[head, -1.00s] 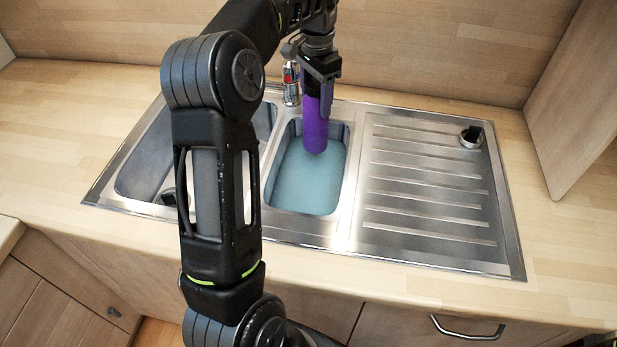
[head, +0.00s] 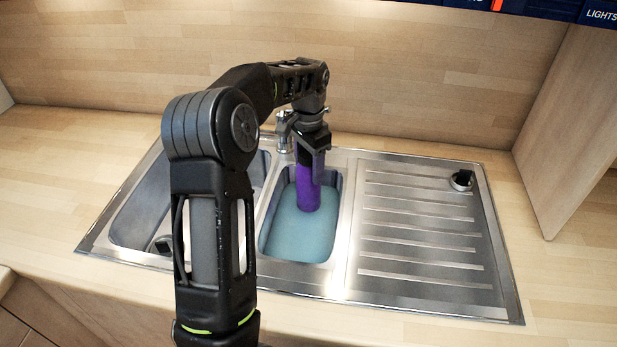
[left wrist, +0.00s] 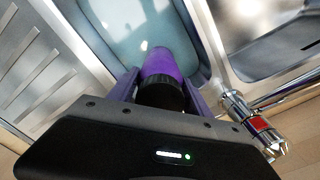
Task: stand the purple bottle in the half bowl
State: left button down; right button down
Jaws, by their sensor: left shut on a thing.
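The purple bottle (head: 309,190) has a dark cap and is held upright, cap end up. My left gripper (head: 312,163) is shut on its upper part from above. The lower end of the bottle is within the outline of the half bowl (head: 290,238), the small middle basin with a pale blue floor. I cannot tell whether the base touches that floor. In the left wrist view the bottle (left wrist: 160,64) sits between the two fingers of my left gripper (left wrist: 160,90), with the blue floor beyond it. My right gripper is not in view.
The larger bowl (head: 140,215) lies to the left, partly behind my left arm. The ribbed drainboard (head: 425,235) is on the right, with a round drain fitting (head: 461,180) at its back corner. The tap (head: 284,130) stands behind the half bowl, close to my gripper.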

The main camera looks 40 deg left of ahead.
pick_arm(q)
jog(key=shift+f+p, duration=0.4)
jog(key=shift+f, duration=1.45)
jog(key=shift+c, duration=2.3)
grip_release()
jog(key=shift+f, duration=0.15)
notch_tip(320, 180, up, 12)
jog(key=shift+r, duration=0.2)
jog(key=shift+d+f, duration=0.1)
